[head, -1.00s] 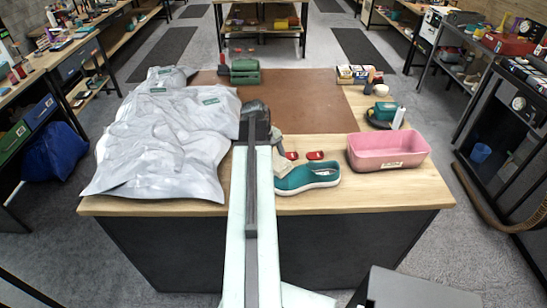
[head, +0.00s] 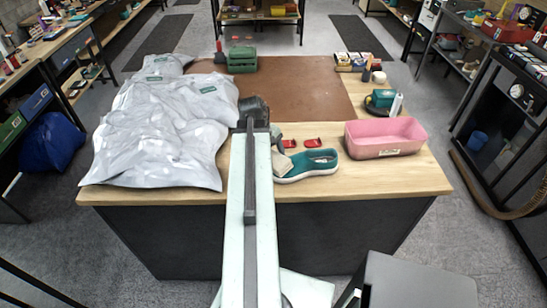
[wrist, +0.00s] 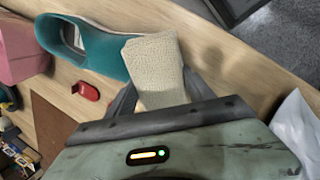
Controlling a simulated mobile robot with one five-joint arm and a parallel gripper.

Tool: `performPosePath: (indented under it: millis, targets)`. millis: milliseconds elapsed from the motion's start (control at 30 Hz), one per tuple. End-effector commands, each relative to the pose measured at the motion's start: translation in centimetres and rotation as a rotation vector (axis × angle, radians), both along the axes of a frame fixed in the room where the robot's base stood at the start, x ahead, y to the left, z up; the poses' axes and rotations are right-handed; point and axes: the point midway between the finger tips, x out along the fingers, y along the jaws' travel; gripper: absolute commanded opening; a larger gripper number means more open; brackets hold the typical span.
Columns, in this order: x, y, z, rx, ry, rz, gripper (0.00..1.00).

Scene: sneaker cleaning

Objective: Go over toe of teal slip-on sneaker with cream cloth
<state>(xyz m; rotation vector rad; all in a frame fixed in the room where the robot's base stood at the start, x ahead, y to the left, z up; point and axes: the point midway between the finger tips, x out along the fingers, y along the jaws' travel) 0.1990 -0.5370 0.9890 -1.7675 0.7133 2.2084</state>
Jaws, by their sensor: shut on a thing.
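The teal slip-on sneaker (head: 312,164) has a white sole and lies on its sole near the front edge of the table, toe to the left. It also shows in the wrist view (wrist: 98,50). My gripper (wrist: 160,92) is shut on the folded cream cloth (wrist: 153,62), which sticks out beyond the fingers. In the wrist view the cloth overlaps the sneaker's toe end and hides its tip. In the head view the cloth (head: 283,163) is at the toe's left end, partly behind my arm. I cannot tell whether it presses on the toe.
A pink bin (head: 385,140) stands right of the sneaker. Two small red items (head: 313,142) lie behind it. Crumpled grey-white bags (head: 165,130) cover the table's left side. A brown mat (head: 300,85) lies at the back, with a green crate (head: 242,60) at its far edge.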

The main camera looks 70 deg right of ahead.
Motion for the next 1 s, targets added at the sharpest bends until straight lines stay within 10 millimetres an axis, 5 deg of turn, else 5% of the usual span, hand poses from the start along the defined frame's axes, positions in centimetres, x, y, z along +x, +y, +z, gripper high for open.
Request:
performPosePath:
  millis: [1000]
  targets:
    - [3.3, -6.7, 0.0, -0.002, 0.000, -0.001, 0.29]
